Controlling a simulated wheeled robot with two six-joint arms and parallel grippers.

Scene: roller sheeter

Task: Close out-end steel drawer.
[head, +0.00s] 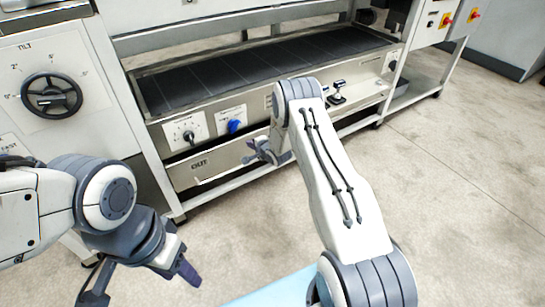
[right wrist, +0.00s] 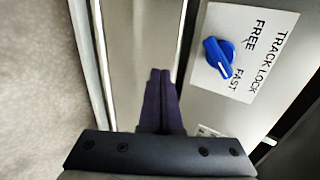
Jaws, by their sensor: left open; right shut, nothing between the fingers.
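The out-end steel drawer (head: 198,170) is the low steel front marked OUT, below the tilt-side control panel of the sheeter. I cannot tell how far it stands out. My right gripper (head: 250,154) is at the drawer's right part, and my arm hides some of the front beyond it. In the right wrist view the right fingers (right wrist: 161,85) are shut and empty, lying over the bare steel of the drawer (right wrist: 140,40); whether they touch it is unclear. My left gripper (head: 140,280) is open and empty, low at the left, away from the drawer.
Above the drawer are a dial (head: 186,134) and a blue track lock knob (head: 234,126), also in the right wrist view (right wrist: 218,56). A tilt handwheel (head: 51,95) is at left. The floor (head: 460,180) at right is clear.

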